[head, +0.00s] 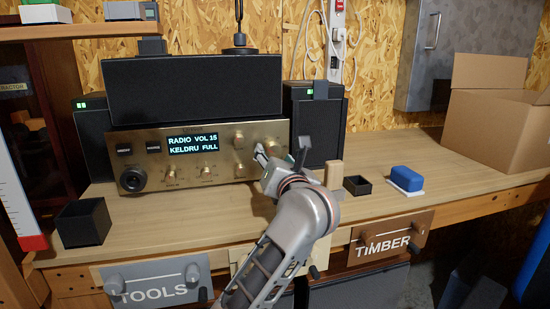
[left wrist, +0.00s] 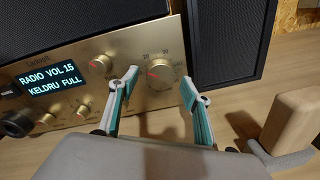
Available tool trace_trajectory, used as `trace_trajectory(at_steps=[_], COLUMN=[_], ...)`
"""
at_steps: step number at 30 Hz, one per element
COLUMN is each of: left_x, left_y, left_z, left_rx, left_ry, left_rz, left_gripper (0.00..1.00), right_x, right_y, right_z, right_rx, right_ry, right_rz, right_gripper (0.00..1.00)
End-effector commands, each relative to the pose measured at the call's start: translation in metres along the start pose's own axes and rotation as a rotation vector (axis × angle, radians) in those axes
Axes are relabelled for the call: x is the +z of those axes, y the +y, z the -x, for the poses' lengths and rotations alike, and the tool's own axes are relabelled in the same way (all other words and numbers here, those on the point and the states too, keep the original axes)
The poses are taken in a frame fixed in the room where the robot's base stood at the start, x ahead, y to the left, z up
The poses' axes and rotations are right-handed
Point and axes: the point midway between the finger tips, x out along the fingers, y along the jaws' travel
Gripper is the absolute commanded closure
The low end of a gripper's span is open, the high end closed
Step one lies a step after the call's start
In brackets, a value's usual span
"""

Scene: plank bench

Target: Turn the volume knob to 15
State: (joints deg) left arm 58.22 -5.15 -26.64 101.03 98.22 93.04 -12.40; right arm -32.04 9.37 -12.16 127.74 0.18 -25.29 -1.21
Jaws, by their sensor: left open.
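The brass-fronted radio (head: 215,165) stands on the bench, and its lit display (head: 193,144) reads "RADIO VOL 15" and "KELDRU FULL". In the left wrist view the display (left wrist: 48,80) reads the same. The large dial knob (left wrist: 160,73), with a red pointer and numbers around it, sits at the right of the panel. In the head view this knob (head: 271,144) is partly hidden by my left gripper (head: 265,153). My left gripper (left wrist: 160,82) is open and empty, its fingertips appearing on either side of the large knob. I see no clear contact.
Smaller knobs (head: 240,141) sit left of the gripper. A dark speaker (head: 318,125) stands right of the radio. A wooden block (head: 334,174), small black tray (head: 357,186) and blue item (head: 407,178) lie rightward. A black box (head: 83,223) is at left.

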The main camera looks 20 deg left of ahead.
Motion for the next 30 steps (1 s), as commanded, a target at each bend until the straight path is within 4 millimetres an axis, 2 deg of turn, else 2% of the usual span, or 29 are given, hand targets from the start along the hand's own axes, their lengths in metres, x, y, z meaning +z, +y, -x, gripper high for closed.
trace_trajectory(at_steps=[5, 12, 18, 30], left_x=[0.000, 0.000, -0.001, 0.000], left_y=[-0.001, -0.002, -0.001, 0.000], left_z=[0.008, 0.045, 0.069, 0.075], left_rx=[-0.002, -0.004, -0.003, 0.000], left_ry=[-0.001, 0.000, 0.001, 0.000], left_rz=[0.001, 0.003, 0.001, 0.000], left_gripper=[0.52, 0.52, 0.52, 0.52], right_x=[-0.001, -0.001, -0.001, -0.001], right_y=[0.000, 0.000, 0.000, 0.000], right_z=[0.000, 0.000, 0.000, 0.000], right_rx=[0.001, 0.001, 0.001, 0.000], right_ry=[0.003, 0.002, 0.002, 0.002], right_rz=[-0.002, -0.002, -0.001, -0.001], right_gripper=[0.60, 0.60, 0.60, 0.60])
